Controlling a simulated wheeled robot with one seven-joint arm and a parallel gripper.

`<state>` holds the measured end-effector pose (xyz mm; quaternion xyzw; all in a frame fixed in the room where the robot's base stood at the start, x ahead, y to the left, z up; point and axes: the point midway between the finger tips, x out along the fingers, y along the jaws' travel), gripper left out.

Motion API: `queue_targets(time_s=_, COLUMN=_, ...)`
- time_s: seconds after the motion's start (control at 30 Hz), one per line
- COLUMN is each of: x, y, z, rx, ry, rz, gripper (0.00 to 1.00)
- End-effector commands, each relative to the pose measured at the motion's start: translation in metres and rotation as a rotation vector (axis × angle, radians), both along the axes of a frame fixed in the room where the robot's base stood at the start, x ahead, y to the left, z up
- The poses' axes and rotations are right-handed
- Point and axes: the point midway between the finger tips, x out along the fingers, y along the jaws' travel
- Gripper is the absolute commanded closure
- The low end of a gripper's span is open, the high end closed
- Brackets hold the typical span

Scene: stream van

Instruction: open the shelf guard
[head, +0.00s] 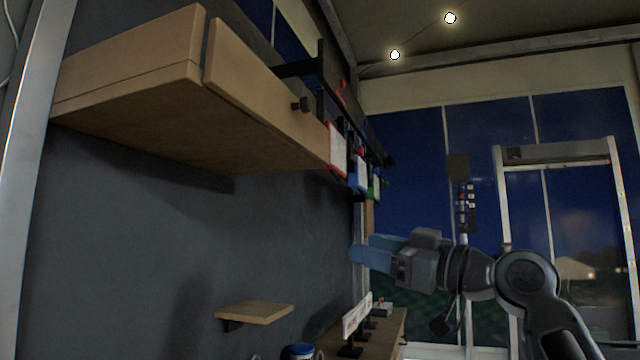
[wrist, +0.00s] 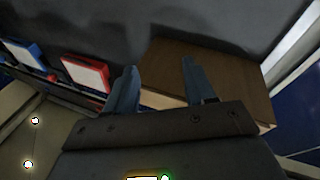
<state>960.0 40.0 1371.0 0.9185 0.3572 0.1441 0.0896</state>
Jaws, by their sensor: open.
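A wooden wall shelf (head: 130,120) hangs at the upper left of the head view. A wooden front panel (head: 250,75) with a small dark knob (head: 300,104) runs along its front; I take this panel to be the shelf guard, and it looks closed. My gripper (head: 362,250) is below and to the right of the shelf, apart from it, with blue fingers pointing left. In the wrist view my gripper (wrist: 157,68) has its two fingers spread with nothing between them. The wooden shelf (wrist: 230,75) shows behind and right of the fingers; the knob is not seen there.
A red-framed white panel (head: 338,148) and a blue one (head: 358,173) hang right of the shelf; the red one also shows in the wrist view (wrist: 86,73). A small wooden ledge (head: 255,312) and a counter (head: 390,335) are below. The space between gripper and shelf looks free.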

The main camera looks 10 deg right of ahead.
Motion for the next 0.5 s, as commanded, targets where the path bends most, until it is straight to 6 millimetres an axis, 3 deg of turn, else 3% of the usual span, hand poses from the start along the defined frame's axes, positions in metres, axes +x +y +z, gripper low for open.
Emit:
queue_targets(time_s=0.03, x=-0.003, y=0.001, z=0.029, rx=-0.041, ry=-0.036, rz=0.022, gripper=0.46)
queue_targets(time_s=0.3, x=-0.035, y=0.014, z=0.146, rx=-0.267, ry=-0.178, rz=0.146, gripper=0.46)
queue_targets(time_s=0.5, x=-0.065, y=0.024, z=0.204, rx=-0.409, ry=-0.255, rz=0.209, gripper=0.46)
